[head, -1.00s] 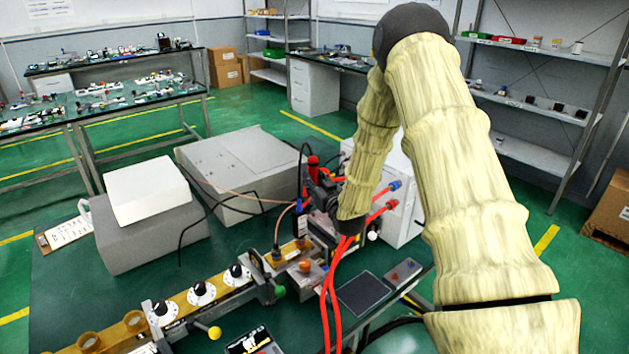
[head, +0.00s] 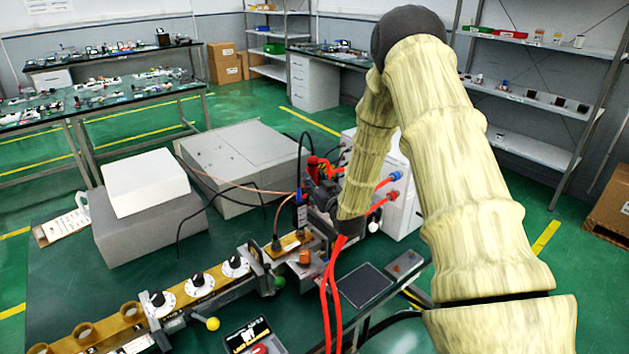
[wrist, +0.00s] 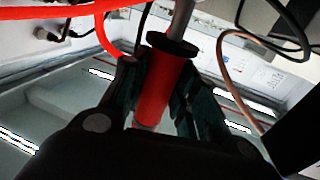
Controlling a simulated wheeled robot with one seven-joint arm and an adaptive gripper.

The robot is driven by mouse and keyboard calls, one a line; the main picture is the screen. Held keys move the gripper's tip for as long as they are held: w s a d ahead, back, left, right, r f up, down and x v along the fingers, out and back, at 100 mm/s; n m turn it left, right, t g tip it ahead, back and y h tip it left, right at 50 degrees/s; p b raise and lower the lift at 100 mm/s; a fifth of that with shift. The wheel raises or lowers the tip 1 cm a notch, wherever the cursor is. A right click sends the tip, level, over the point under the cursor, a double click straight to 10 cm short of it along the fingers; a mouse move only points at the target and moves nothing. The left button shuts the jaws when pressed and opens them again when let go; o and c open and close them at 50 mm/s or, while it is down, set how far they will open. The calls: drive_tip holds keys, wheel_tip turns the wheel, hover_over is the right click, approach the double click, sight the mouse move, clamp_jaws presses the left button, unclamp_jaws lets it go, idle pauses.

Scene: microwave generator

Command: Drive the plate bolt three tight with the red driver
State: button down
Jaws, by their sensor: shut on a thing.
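My gripper (wrist: 160,100) is shut on the red driver (wrist: 162,88), whose handle is between the dark fingers in the wrist view. The driver has a black collar and a grey shaft running out of the top of that view, so its tip is hidden. In the head view my gripper (head: 323,190) is over the bench by the right end of the brass waveguide line. A red part (head: 313,164) shows just above it, probably the driver. The plate and bolt three cannot be made out; my gripper and arm cover that area.
The brass waveguide (head: 172,311) with black-and-white dials runs across the front of the bench (head: 90,275). A white cabinet (head: 402,205) with red and blue connectors stands close to my arm. Red hoses (head: 330,290) and black cables hang nearby. Grey boxes (head: 243,160) stand behind.

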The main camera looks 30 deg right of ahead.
sight(316, 161)
drive_tip(key=shift+f+b, duration=0.75)
drive_tip(key=shift+f, duration=0.25)
idle(3.2)
drive_tip(key=shift+r, duration=0.15)
drive_tip(key=shift+r+p, duration=2.3)
drive_tip(key=shift+r, duration=2.25)
